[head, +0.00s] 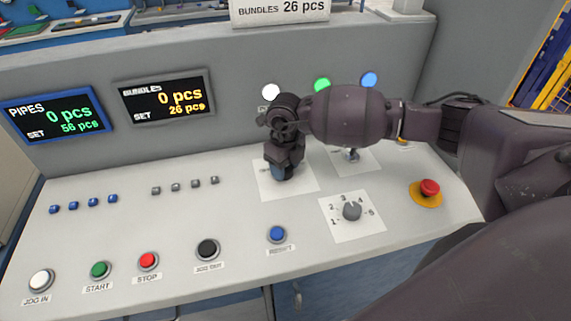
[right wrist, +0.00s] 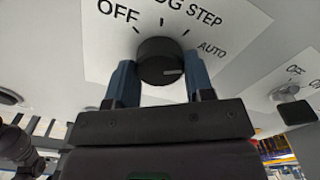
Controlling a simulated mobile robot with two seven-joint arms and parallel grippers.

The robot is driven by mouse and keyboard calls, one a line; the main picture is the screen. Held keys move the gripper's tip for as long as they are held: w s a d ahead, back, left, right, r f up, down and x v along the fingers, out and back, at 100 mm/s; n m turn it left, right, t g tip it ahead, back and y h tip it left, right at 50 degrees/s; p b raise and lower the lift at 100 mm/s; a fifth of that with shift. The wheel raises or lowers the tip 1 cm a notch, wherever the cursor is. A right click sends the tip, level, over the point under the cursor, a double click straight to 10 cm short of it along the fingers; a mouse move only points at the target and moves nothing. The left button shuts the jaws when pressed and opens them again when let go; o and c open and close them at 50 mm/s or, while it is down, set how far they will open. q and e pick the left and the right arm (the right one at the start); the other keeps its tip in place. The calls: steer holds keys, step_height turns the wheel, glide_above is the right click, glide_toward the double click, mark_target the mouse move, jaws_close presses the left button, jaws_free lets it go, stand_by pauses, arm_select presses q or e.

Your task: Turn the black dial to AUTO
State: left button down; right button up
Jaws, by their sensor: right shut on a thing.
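The black dial (right wrist: 160,62) sits on a white plate (right wrist: 240,32) with the marks OFF, JOG STEP and AUTO in the right wrist view. The light line on its face points right in the picture, a little below the AUTO label (right wrist: 212,50). My right gripper (right wrist: 160,72) has one blue finger on each side of the dial and is shut on it. In the head view my right gripper (head: 280,170) points down at the plate (head: 300,188) and hides the dial. My left gripper is not in view.
A second switch (head: 352,154) stands right of my gripper, and a grey numbered knob (head: 352,211) is nearer the front. A red emergency button (head: 430,187) is at the right. Several push buttons line the front, including a blue one (head: 277,233). Two displays (head: 165,98) are behind.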

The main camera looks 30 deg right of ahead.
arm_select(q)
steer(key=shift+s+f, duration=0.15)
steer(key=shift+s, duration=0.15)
arm_select(e)
steer(key=o, duration=0.9)
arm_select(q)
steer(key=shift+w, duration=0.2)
arm_select(e)
steer(key=shift+r, duration=0.3)
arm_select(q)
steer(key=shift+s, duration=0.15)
arm_select(e)
steer(key=shift+r, duration=5.15)
steer(key=shift+f, duration=0.1)
